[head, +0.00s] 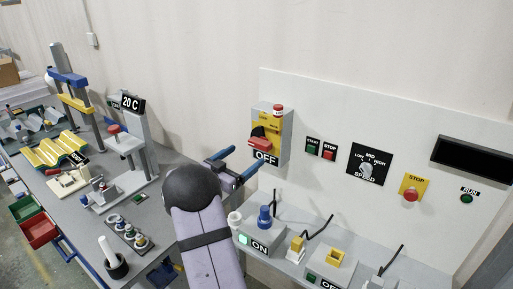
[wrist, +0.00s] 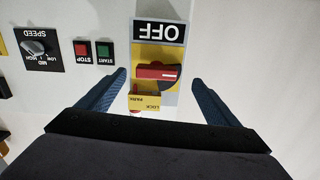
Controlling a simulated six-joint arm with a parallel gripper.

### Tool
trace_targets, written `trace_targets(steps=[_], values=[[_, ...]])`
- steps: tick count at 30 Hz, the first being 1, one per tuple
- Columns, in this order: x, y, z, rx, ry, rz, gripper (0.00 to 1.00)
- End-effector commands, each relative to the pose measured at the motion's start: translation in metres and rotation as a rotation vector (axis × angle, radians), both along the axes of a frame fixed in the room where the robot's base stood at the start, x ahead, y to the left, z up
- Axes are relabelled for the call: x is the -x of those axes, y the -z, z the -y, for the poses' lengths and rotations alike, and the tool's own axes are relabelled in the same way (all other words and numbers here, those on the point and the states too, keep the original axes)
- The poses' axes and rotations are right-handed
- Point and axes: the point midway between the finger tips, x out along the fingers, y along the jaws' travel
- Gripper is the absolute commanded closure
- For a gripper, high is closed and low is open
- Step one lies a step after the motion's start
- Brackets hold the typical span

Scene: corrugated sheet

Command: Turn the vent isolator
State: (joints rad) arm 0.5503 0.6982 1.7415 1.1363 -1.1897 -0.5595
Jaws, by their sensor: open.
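The isolator is a grey box (head: 286,141) on the white wall panel, with a yellow face and a red rotary handle (head: 260,143). An OFF sign (head: 264,157) is below the handle. In the wrist view the red handle (wrist: 152,72) lies roughly horizontal on a dark round base, and the OFF sign (wrist: 158,32) appears upside down. My gripper (head: 235,163) is open in front of the box, a little below and left of the handle in the head view. In the wrist view its blue fingers stand either side of the handle, with nothing between them gripped.
A yellow lock tab (wrist: 144,101) sits beside the handle. Start and stop buttons (head: 320,149), a speed knob (head: 367,171) and a yellow stop plate (head: 412,189) are to the right. Below is a bench with a lit ON box (head: 258,244) and a blue bottle-like part (head: 265,217).

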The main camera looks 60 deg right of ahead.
Motion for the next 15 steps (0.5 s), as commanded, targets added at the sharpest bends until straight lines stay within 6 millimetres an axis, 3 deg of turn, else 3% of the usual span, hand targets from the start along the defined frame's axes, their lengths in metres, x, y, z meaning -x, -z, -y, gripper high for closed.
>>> trace_targets(steps=[2,10,15], values=[[0.006,-0.008,0.0,0.032,0.021,-0.034,0.15],[0.005,-0.009,0.002,0.034,0.02,-0.068,0.15],[0.006,-0.009,0.016,0.032,0.022,-0.067,0.15]])
